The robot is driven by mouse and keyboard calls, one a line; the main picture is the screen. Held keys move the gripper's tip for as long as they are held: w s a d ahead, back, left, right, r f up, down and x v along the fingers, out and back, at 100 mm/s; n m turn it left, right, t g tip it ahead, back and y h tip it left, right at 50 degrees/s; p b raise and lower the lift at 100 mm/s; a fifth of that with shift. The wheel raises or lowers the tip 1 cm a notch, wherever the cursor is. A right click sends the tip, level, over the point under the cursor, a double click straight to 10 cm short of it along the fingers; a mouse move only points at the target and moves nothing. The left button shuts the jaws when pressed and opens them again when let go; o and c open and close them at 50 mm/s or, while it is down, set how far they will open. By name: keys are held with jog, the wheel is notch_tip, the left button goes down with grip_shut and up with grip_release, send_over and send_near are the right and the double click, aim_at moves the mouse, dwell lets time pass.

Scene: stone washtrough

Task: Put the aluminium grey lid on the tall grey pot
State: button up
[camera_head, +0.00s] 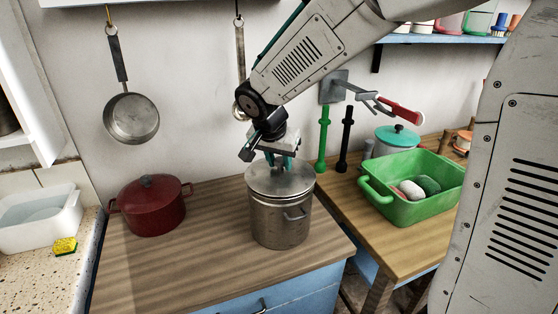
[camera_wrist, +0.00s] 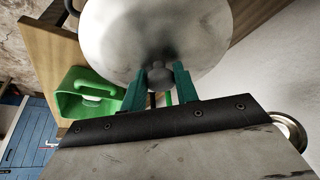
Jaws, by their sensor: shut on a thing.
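The aluminium grey lid (camera_head: 264,179) is at the top of the tall grey pot (camera_head: 277,222), which stands upright on the wooden counter. In the head view the lid looks roughly level and lined up with the pot's rim; I cannot tell whether it is touching all round. My gripper (camera_head: 281,161) is above the lid, with its green fingers pointing down. In the wrist view my gripper (camera_wrist: 159,82) is shut on the lid's dark knob (camera_wrist: 160,73), and the lid (camera_wrist: 150,30) fills the top middle. The pot is hidden there behind the lid.
A red lidded pot (camera_head: 151,208) stands left on the wooden counter (camera_head: 190,262). A green basin (camera_head: 415,188) and a teal-lidded pot (camera_head: 397,140) are on the right table. A pan (camera_head: 131,118) hangs on the wall. The counter's front is clear.

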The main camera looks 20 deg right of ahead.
jog(key=shift+f, duration=0.2)
dwell(0.3)
jog(key=o, duration=1.6)
jog(key=shift+c, duration=0.2)
jog(key=shift+r, duration=3.5)
